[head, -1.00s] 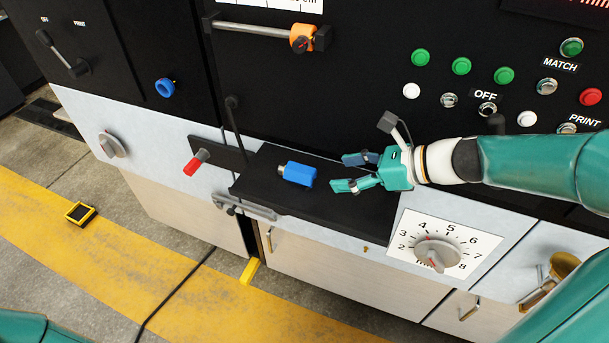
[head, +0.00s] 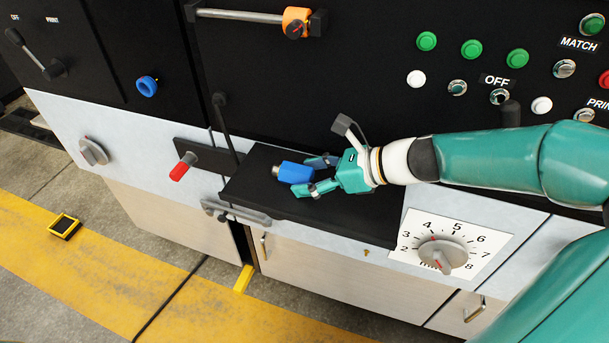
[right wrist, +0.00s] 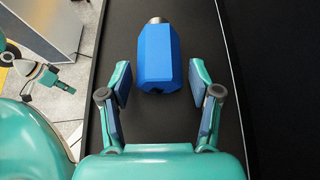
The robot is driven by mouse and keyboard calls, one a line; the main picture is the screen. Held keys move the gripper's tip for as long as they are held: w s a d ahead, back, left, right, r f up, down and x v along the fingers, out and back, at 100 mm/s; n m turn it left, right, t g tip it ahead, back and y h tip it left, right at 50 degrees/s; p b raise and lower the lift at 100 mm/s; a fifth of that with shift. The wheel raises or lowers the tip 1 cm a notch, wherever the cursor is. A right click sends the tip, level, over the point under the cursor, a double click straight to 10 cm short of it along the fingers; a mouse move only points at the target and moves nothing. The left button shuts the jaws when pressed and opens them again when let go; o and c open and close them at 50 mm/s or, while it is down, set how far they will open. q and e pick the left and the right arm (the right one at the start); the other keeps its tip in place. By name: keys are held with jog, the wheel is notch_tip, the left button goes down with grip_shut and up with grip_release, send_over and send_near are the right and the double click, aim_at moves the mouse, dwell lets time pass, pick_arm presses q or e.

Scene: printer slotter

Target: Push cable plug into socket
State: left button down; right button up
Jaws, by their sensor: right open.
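The blue cable plug (head: 292,173) lies on the black shelf (head: 345,219), with its metal tip pointing left in the head view. In the right wrist view the plug (right wrist: 160,58) points away from the gripper. My right gripper (head: 316,177) is open, with its fingertips reaching either side of the plug's rear end. Gaps show between both finger pads and the plug in the right wrist view. A blue ring-shaped socket (head: 147,86) is on the black panel at upper left. A part of my left arm, seemingly its gripper (right wrist: 45,76), shows small in the right wrist view.
A red-handled lever (head: 182,167) sticks out left of the shelf, and a metal handle (head: 236,212) runs below its front left edge. An orange clamp (head: 296,21) sits on a bar above. A dial (head: 443,254) is at lower right. The shelf right of the plug is bare.

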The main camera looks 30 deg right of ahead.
jog(key=shift+c, duration=0.3)
jog(key=c, duration=0.9)
jog(key=shift+r+p, duration=0.5)
jog(key=shift+r, duration=0.05)
jog(key=shift+r+p, duration=2.3)
jog(key=shift+r, duration=0.1)
jog(key=o, duration=0.5)
jog(key=c, duration=0.5)
